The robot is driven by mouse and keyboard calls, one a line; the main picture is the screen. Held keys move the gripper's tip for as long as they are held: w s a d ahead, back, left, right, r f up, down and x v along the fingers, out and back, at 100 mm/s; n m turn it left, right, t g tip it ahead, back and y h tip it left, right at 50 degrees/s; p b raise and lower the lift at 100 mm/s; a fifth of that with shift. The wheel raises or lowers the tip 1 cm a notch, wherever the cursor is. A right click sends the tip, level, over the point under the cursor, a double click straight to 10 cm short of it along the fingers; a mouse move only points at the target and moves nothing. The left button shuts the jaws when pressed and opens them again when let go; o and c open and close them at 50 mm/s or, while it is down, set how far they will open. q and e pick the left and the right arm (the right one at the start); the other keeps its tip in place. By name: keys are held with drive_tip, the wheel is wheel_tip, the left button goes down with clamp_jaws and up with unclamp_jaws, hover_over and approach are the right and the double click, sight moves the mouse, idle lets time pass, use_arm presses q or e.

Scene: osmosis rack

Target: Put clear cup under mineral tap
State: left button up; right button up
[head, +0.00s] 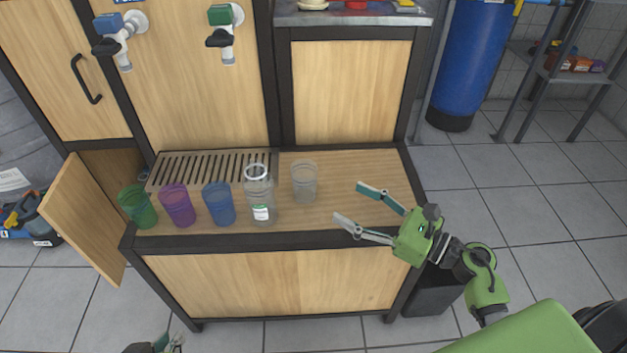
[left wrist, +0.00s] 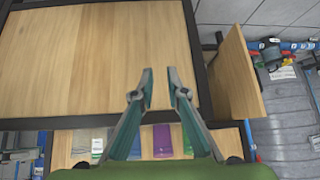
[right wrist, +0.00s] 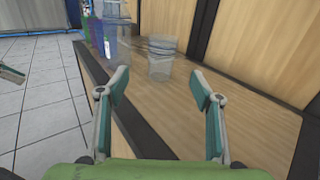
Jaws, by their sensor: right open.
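The clear cup (head: 304,182) stands upright on the wooden counter (head: 360,170), right of a clear bottle or jar with a white ring top (head: 260,205). My right gripper (head: 347,202) is open and empty, to the right of the cup and pointing toward it. In the right wrist view the cup (right wrist: 162,58) appears ahead, between the open fingers, not touched. Two taps are on the upper panel: a blue one (head: 120,35) and a green one (head: 225,35); their labels are unreadable. My left gripper (left wrist: 160,85) is open and empty; only its edge shows in the head view (head: 165,345).
Green (head: 138,206), purple (head: 177,205) and blue (head: 219,204) cups stand left of the bottle along the counter's front. A slotted drain grille (head: 200,163) lies behind them. A cabinet door (head: 85,220) hangs open at left. The counter's right side is clear.

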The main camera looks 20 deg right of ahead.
sight(315, 183)
drive_tip(key=x, duration=0.9)
drive_tip(key=shift+x, duration=2.4)
use_arm(q)
drive_tip(key=shift+w+d+r+t, duration=0.15)
drive_tip(key=shift+w+r+t, duration=0.15)
drive_tip(key=shift+w, duration=0.2)
drive_tip(key=shift+w+d+r+t, duration=0.2)
drive_tip(key=shift+w+r, duration=0.15)
drive_tip(key=shift+w, duration=0.15)
use_arm(e)
drive_tip(key=shift+w+d, duration=0.1)
drive_tip(key=shift+d, duration=0.05)
drive_tip(key=c, duration=1)
